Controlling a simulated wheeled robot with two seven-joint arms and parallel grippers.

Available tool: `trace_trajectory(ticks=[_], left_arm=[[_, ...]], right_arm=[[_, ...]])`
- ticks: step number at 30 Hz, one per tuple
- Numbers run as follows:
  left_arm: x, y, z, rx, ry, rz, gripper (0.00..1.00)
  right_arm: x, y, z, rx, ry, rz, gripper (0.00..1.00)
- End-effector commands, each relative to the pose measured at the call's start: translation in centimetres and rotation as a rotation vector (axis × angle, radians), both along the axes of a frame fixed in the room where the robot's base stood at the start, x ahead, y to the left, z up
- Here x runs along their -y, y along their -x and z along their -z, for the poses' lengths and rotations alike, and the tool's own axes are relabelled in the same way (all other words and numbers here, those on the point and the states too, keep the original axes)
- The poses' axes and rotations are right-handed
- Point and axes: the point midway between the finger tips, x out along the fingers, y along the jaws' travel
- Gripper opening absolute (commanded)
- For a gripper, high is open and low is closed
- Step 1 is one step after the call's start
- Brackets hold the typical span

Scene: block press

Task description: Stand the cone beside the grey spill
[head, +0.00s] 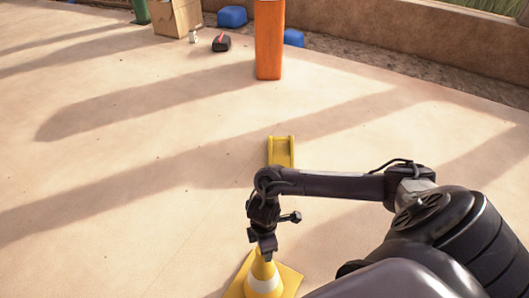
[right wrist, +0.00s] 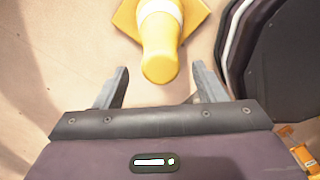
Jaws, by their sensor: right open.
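A yellow cone (head: 262,283) with a white band and a square yellow base stands upright on the ground at the bottom of the head view. In the right wrist view the cone (right wrist: 160,48) points its tip toward my right gripper (right wrist: 161,73). The gripper is open, with one finger on each side of the tip and visible gaps between. In the head view my right gripper (head: 264,244) hangs over the cone's top and hides part of it. My left gripper is not in view. I cannot make out a grey spill; only broad shadows darken the ground.
A yellow channel-shaped piece (head: 281,152) lies beyond my right forearm. An orange post (head: 269,42) stands farther back, near blue objects (head: 232,17), a red-and-black item (head: 221,43) and a cardboard box (head: 178,17). A low wall (head: 400,45) borders the back. The left ground is clear.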

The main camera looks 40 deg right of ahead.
Motion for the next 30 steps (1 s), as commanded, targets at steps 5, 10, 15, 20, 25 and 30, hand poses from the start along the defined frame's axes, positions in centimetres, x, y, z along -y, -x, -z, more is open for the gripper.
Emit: trace_trajectory(ticks=[5, 10, 15, 20, 25, 30], left_arm=[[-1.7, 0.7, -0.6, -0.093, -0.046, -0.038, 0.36], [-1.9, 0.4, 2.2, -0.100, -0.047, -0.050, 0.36], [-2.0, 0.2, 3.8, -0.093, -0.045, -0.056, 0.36], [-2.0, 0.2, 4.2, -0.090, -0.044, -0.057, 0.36], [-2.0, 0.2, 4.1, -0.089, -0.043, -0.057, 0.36], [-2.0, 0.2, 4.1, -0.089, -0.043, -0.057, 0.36]], right_arm=[[0.0, -0.1, -4.9, 0.003, 0.000, -0.001, 0.64], [-0.1, -0.1, -6.8, 0.000, -0.001, -0.001, 0.64], [-0.2, 0.0, -7.6, 0.001, -0.003, -0.002, 0.64], [-5.3, -0.2, -6.6, 0.069, -0.098, -0.015, 0.64], [-15.1, -1.1, -6.4, 0.240, -0.286, 0.107, 0.64], [-16.1, -0.4, -6.1, 0.288, -0.292, 0.447, 0.64]])
